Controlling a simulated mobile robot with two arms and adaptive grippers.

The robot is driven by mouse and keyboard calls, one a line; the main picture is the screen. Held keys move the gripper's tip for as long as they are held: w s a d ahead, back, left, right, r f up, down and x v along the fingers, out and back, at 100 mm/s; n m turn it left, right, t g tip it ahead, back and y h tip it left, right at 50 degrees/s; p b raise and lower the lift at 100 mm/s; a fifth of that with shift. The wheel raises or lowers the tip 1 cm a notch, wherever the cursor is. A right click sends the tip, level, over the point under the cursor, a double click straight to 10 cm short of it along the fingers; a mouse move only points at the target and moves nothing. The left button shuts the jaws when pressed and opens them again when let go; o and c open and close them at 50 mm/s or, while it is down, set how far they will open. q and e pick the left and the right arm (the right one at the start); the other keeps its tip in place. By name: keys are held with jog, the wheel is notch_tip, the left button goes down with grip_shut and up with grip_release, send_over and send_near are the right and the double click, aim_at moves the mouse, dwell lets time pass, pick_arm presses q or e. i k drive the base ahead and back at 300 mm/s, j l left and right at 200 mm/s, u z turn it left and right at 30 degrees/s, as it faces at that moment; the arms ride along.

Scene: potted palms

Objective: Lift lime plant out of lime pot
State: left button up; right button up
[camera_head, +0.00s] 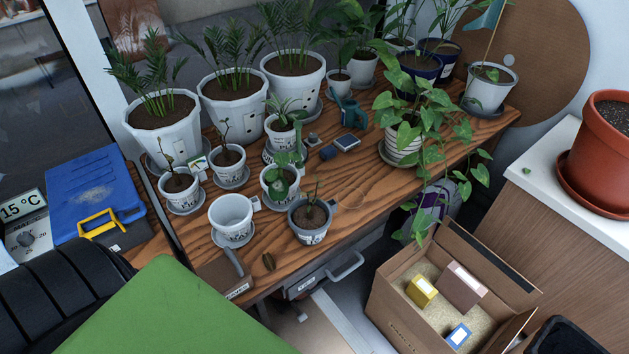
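Neither of my grippers shows in the head view. Several small labelled pots stand on the wooden table (355,185), but their lettering is too small to read, so I cannot tell which one is the lime pot. The candidates include a front pot with a thin seedling (311,236), a white pot with a broad-leaved plant (279,192), and a white pot with a thin sprout (229,170). Another sprouted pot (181,197) stands at the left. An empty white pot (232,222) stands on a saucer near the front edge. All these pots are upright.
Large white pots with palms (165,128) line the back. A trailing plant (410,125) hangs over the right edge. A trowel (235,275) lies at the front edge. An open cardboard box (395,316) stands below right. A blue case (92,190) lies left.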

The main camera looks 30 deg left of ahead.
aim_at(278, 180)
jog(key=i+l+u, duration=0.1)
jog(key=u, duration=0.3)
jog(key=i+l+u, duration=0.1)
jog(key=l+u, duration=0.65)
jog(key=i+j, duration=0.05)
jog(key=j, duration=0.05)
